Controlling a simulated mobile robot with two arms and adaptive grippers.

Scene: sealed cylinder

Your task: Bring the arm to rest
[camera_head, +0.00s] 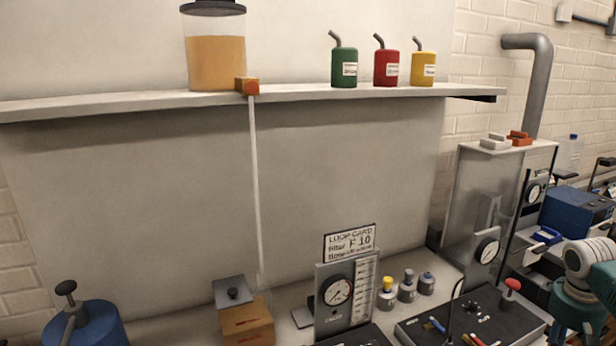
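Part of an arm, white and teal (588,268), shows at the lower right edge and looks like my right arm. Its gripper is outside the picture, so I cannot see its fingers or whether it holds anything. My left arm and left gripper do not show at all.
A shelf (330,96) carries a jar of amber liquid (216,62) and green (344,67), red (386,68) and yellow (423,68) canisters. Below stand a gauge panel (335,310), a clear cabinet (478,200), a blue container (90,326) and a cardboard box (247,324).

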